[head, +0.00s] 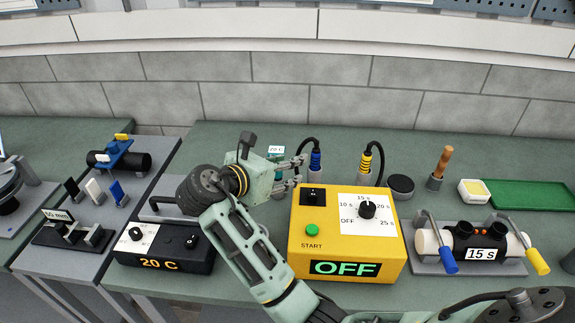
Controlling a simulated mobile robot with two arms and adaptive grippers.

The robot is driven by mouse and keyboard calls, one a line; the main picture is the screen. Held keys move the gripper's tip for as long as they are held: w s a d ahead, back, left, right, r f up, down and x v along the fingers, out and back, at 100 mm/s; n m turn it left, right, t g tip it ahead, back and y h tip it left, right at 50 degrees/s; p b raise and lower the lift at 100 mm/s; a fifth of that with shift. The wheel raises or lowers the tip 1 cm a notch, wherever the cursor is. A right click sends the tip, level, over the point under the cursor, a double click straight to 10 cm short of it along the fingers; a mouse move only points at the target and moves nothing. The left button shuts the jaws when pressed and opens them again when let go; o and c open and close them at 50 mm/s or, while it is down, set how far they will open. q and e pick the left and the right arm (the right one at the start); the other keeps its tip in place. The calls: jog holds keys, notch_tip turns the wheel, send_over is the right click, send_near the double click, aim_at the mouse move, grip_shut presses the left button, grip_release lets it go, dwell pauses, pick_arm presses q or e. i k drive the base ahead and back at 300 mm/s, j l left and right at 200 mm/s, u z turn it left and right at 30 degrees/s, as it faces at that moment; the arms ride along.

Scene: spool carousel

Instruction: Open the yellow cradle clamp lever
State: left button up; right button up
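The yellow cradle clamp lever (538,262) is at the right end of the grey cradle (425,268). Its grey arm slants down toward the front, with the yellow grip low at the front edge. A matching blue lever (449,261) is at the cradle's left end, in a similar pose. A white pipe (428,241) with a black fitting (465,238) and a "15 s" label lies in the cradle. My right gripper (297,171), on the arm that seems to enter from the bottom right, looks open and empty behind the yellow box, well left of the lever. My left gripper is out of view.
A yellow timer box (296,255) reading OFF stands left of the cradle. Behind are a blue-banded tool (316,162), a yellow-banded tool (366,162), a black puck (400,186), a wooden-handled tool (442,163) and a green tray (530,194). A black "20 C" box (195,262) is left.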

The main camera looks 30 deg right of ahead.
aim_at(539, 265)
jog(key=k+j, duration=0.3)
jog(key=k, duration=0.15)
jog(key=k+j, duration=0.3)
jog(key=k, duration=0.15)
